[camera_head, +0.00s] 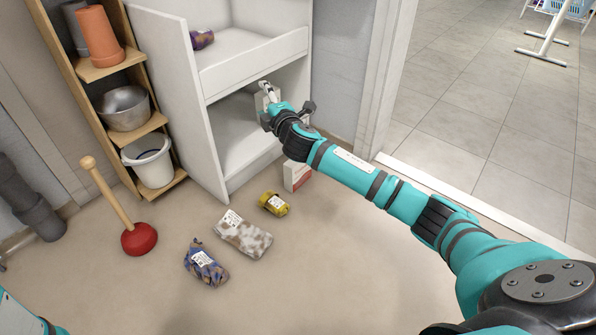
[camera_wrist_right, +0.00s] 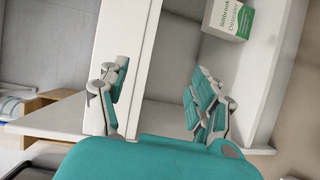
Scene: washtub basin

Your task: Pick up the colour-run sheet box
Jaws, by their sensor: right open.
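My right gripper (camera_head: 268,92) reaches into the lower bay of the white shelf unit (camera_head: 248,72). In the right wrist view its two fingers (camera_wrist_right: 158,92) are spread apart with nothing between them. A white and green box (camera_wrist_right: 229,18) lettered "Descaler" stands beyond the fingers at the upper right, apart from them. No box is readable as the colour-run sheet box. A white and red box (camera_head: 297,176) stands on the floor by the shelf unit, partly behind my right arm; its label is too small to read. My left gripper is out of view.
Three packets lie on the floor: yellow (camera_head: 274,204), brown-white (camera_head: 243,235) and blue-patterned (camera_head: 205,263). A plunger (camera_head: 139,239) stands left of them. A wooden rack holds a white bucket (camera_head: 148,160) and a metal bowl (camera_head: 124,107). A purple item (camera_head: 203,39) sits on the upper shelf.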

